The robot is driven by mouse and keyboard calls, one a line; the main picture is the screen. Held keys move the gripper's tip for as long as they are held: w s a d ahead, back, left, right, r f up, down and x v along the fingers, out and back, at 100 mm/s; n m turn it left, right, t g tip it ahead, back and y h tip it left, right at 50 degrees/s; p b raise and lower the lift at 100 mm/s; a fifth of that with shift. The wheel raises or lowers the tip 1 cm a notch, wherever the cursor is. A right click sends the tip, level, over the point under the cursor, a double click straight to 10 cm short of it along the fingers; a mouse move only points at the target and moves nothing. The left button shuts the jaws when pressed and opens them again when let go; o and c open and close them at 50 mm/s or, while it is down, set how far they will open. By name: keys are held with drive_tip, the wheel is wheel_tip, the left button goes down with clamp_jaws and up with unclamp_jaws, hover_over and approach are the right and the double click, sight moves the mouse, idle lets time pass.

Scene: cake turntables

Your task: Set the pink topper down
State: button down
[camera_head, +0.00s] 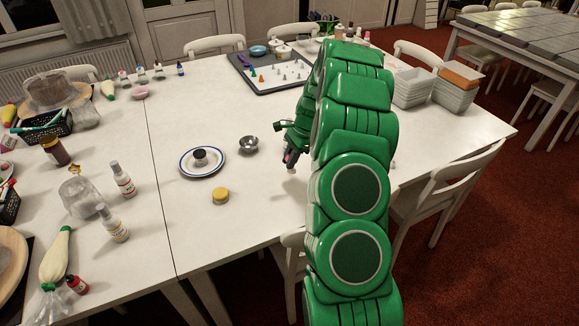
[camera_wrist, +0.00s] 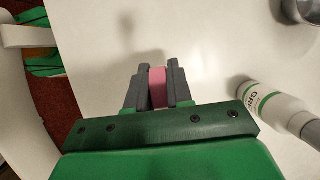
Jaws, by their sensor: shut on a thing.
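My gripper (camera_wrist: 158,72) is shut on the pink topper (camera_wrist: 158,88); only a narrow pink strip of it shows between the grey fingers in the wrist view. In the head view my gripper (camera_head: 291,160) hangs left of my green arm, over the white table (camera_head: 190,110), right of a small metal bowl. A trace of pink shows there. The table in front of the fingers is bare in the wrist view, with a soft shadow on it. I cannot tell how high the topper is above the table.
The metal bowl (camera_head: 248,145) is near, also in the wrist view (camera_wrist: 300,8). A blue-rimmed plate (camera_head: 202,171) and a yellow tin (camera_head: 220,196) stand left; chairs flank the table.

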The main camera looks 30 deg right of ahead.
drive_tip(key=shift+w+d+f, duration=0.15)
drive_tip(key=shift+w+f, duration=0.25)
drive_tip(key=shift+f, duration=1.7)
drive_tip(key=shift+f, duration=0.15)
drive_tip(key=c, duration=1)
unclamp_jaws()
